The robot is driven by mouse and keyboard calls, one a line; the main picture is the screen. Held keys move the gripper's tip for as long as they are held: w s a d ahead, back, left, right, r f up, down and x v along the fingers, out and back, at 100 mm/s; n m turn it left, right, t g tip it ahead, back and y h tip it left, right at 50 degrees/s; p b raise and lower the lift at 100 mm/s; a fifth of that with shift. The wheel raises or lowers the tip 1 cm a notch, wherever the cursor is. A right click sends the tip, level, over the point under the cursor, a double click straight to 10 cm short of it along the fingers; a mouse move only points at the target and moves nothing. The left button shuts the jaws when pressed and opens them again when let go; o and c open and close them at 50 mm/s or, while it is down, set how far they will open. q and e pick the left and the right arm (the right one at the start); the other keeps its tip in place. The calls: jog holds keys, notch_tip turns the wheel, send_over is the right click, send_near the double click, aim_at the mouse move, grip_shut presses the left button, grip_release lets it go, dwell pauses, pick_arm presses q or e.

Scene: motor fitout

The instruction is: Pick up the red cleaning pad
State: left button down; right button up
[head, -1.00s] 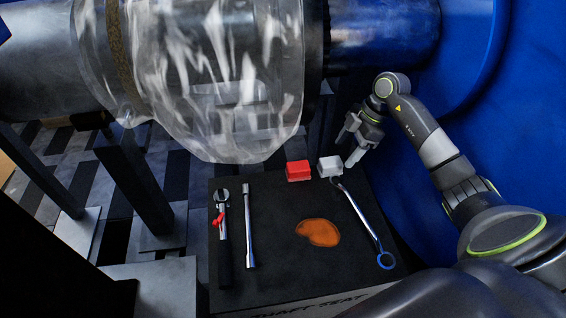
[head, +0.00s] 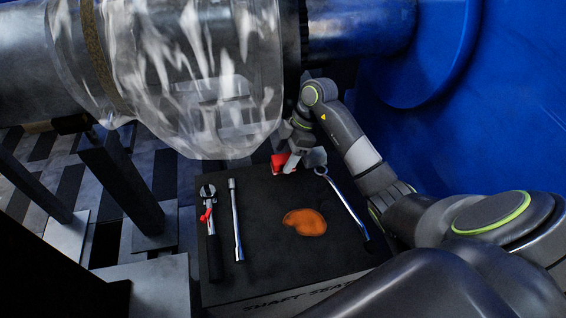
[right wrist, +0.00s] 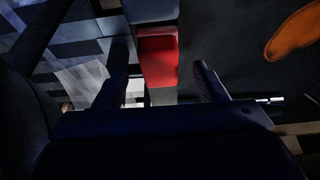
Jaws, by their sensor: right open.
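The red cleaning pad (head: 278,162) lies on the dark bench top near its back edge, partly hidden by my right gripper (head: 292,160) in the head view. In the right wrist view the red pad (right wrist: 158,62) shows in the gap between the two open fingers, with space on both sides. The right gripper is open and holds nothing. I cannot tell how far its fingertips are above the bench. My left gripper is not in view.
A plastic-wrapped shaft (head: 190,80) hangs above.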

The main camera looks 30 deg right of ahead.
jog(key=shift+x, duration=1.15)
jog(key=c, duration=1.1)
jog(key=shift+r, duration=0.1)
